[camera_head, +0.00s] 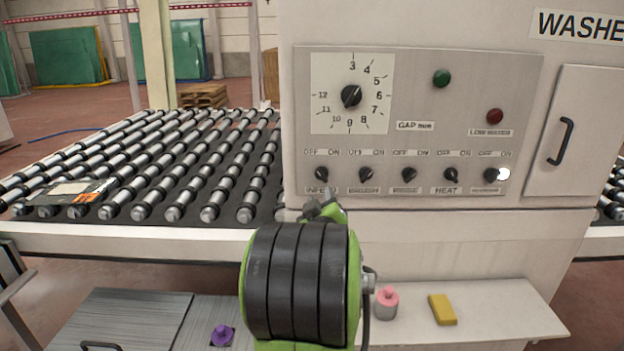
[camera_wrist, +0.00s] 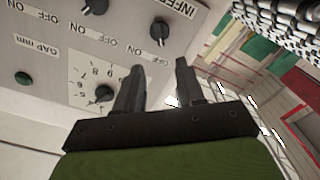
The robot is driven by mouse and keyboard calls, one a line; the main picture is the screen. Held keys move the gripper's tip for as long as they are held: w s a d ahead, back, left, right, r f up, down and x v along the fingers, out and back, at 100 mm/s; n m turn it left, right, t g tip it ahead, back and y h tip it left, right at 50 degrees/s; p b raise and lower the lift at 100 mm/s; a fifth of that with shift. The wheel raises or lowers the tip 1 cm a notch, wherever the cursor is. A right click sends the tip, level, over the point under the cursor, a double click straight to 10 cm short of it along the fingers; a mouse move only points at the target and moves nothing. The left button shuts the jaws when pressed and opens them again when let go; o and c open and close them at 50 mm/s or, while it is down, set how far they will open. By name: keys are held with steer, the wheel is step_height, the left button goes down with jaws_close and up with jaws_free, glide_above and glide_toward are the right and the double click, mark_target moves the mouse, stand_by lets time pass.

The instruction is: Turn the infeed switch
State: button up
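The infeed switch (camera_head: 321,174) is a small black rotary knob at the left end of a row on the grey washer panel, with OFF at its upper left and ON at its upper right. Its exact pointer direction is too small to tell. In the wrist view the panel appears upside down, with the infeed switch (camera_wrist: 160,33) just beyond the fingertips. My gripper (camera_wrist: 159,65) is open and empty, its two dark fingers apart and not visibly touching the knob. In the head view my gripper (camera_head: 325,208) is just below the switch, partly hidden behind my green and black arm.
Several similar knobs, including the brush switch (camera_head: 366,174), continue right along the panel. A gap dial (camera_head: 351,97) sits above. A roller conveyor (camera_head: 150,165) lies left. A shelf below holds a pink-topped jar (camera_head: 386,303) and a yellow block (camera_head: 442,309).

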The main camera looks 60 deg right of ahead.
mark_target(320, 175)
steer(key=p+x, duration=0.1)
steer(key=x, duration=1)
steer(key=shift+w+d, duration=0.15)
steer(key=shift+d, duration=0.2)
steer(key=shift+c, duration=0.3)
jaws_close()
